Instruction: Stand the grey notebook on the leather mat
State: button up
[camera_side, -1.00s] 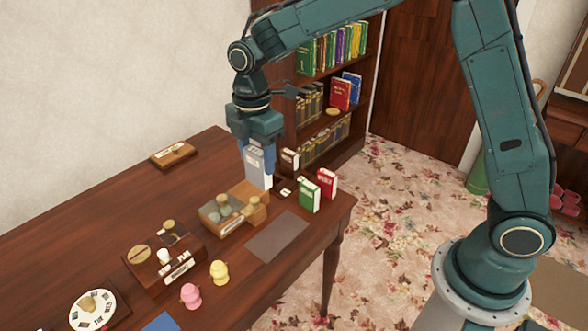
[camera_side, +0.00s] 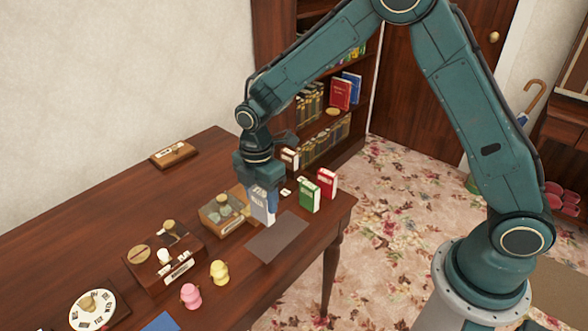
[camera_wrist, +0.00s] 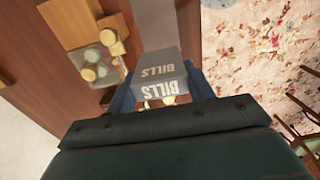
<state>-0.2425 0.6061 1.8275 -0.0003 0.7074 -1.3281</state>
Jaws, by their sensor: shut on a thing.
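The grey notebook (camera_side: 262,212), lettered "BILLS", is upright in my gripper (camera_side: 262,192) in the side view. The wrist view also shows the notebook (camera_wrist: 158,70) between the two blue fingers of my gripper (camera_wrist: 163,90), which are shut on it. The leather mat (camera_side: 277,238) is a bare, flat, dark grey-brown rectangle near the table's front edge. The notebook's lower end is at the mat's far left edge in the side view. I cannot tell whether it touches the mat or table.
A wooden box of round pieces (camera_side: 222,212) stands close left of the notebook. A green book (camera_side: 309,196) and a red book (camera_side: 327,183) stand right of the mat. Yellow (camera_side: 219,272) and pink (camera_side: 190,295) figures stand to the lower left.

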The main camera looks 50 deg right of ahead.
jog(key=shift+f, duration=4.8)
jog(key=shift+f, duration=0.15)
jog(key=o, duration=1)
notch_tip(320, 180, up, 11)
jog(key=shift+r, duration=0.65)
